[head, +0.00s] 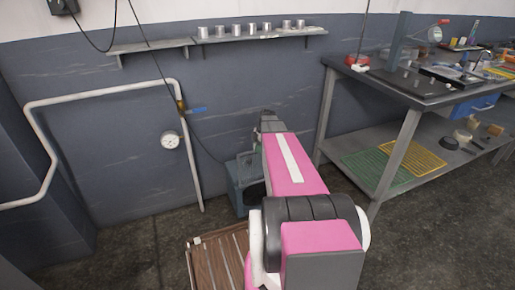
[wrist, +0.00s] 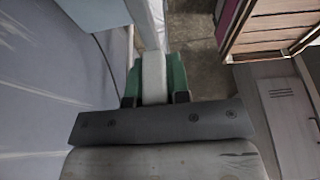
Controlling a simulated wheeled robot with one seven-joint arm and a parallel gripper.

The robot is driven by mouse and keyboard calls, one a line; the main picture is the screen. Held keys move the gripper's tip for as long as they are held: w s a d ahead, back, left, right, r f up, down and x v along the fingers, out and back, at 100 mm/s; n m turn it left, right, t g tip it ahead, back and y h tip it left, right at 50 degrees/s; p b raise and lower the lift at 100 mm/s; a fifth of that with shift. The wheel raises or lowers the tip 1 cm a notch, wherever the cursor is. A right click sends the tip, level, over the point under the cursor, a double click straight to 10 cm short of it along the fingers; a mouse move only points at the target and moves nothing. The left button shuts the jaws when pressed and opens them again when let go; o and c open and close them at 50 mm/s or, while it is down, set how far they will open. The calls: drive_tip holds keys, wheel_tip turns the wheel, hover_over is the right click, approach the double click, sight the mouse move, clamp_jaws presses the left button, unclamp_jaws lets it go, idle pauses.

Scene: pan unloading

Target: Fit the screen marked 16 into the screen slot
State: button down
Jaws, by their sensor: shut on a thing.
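My gripper (wrist: 154,80) is shut on a green thing (wrist: 132,84) with a pale block across its middle. I cannot tell whether the green thing is a screen, and no number can be read on it. In the head view my arm reaches toward the wall, and my gripper (head: 268,122) shows only small and dark at its far end. A green mesh screen (head: 372,168) and a yellow mesh screen (head: 416,156) lie flat on the lower shelf of the bench at right. Their markings are too small to read. I cannot make out the screen slot.
A blue-grey box (head: 238,190) with a dark opening stands by the wall, partly behind my arm. A slatted wooden thing (head: 213,262) is at the bottom. A workbench (head: 395,95) with tools stands at right. A white pipe (head: 100,92) and gauge (head: 170,141) are on the wall.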

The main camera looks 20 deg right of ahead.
sight(258, 161)
drive_tip(key=shift+f, duration=4.75)
idle(3.2)
